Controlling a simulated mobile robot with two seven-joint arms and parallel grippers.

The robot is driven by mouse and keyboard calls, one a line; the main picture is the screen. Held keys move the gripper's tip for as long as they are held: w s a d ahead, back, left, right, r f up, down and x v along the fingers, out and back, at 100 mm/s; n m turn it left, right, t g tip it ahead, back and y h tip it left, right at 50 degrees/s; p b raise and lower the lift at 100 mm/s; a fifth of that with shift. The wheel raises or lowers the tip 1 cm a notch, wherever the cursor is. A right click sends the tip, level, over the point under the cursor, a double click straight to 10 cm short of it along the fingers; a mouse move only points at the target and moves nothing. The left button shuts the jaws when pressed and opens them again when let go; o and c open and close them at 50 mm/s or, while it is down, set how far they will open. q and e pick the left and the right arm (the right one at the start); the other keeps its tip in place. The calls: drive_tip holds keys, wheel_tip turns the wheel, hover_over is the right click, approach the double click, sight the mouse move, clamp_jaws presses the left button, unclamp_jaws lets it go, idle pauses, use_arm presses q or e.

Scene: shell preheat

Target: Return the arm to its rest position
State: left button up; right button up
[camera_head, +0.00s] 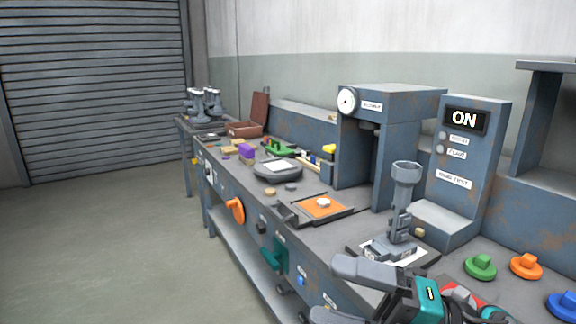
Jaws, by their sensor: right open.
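My right gripper (328,291) is at the bottom of the head view, over the front edge of the workbench (262,217). Its two grey fingers point left and are spread apart, with nothing between them. Its teal and black body comes in from the lower right and the frame cuts off part of it. A grey stand with a round cup (403,195) stands upright just behind it, on a pale plate. My left gripper does not show.
A blue press with a gauge (346,101) and a panel reading "ON" (464,120) stand at the back. Green (480,267) and orange (526,266) knobs sit at the right. An orange plate (318,209) and a round grey dish (277,172) lie further left. The floor at left is clear.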

drive_tip(key=w+d+f+m+t+h+p, duration=0.2)
drive_tip(key=d+f+m+t+h, duration=0.4)
drive_tip(key=m, duration=0.7)
drive_tip(key=w+d+f+m+t+h+p, duration=0.1)
drive_tip(key=d+f+m+t+h+p, duration=0.15)
drive_tip(key=f+m+t+h, duration=0.8)
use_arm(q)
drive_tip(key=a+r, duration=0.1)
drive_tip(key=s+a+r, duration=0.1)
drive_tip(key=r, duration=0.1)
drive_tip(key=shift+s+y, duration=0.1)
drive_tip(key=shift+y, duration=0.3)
use_arm(e)
drive_tip(key=s+d+f+m+g+h, duration=0.1)
drive_tip(key=s+d+f+m+g, duration=0.1)
drive_tip(key=s+f+m+g, duration=0.7)
wheel_tip(320, 180, down, 3)
drive_tip(key=shift+s+d+r, duration=0.2)
drive_tip(key=shift+s+d, duration=0.05)
drive_tip(key=shift+s, duration=0.7)
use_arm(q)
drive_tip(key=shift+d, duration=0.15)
use_arm(e)
drive_tip(key=shift+g+h, duration=0.25)
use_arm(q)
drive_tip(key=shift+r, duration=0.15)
use_arm(e)
drive_tip(key=shift+c, duration=0.5)
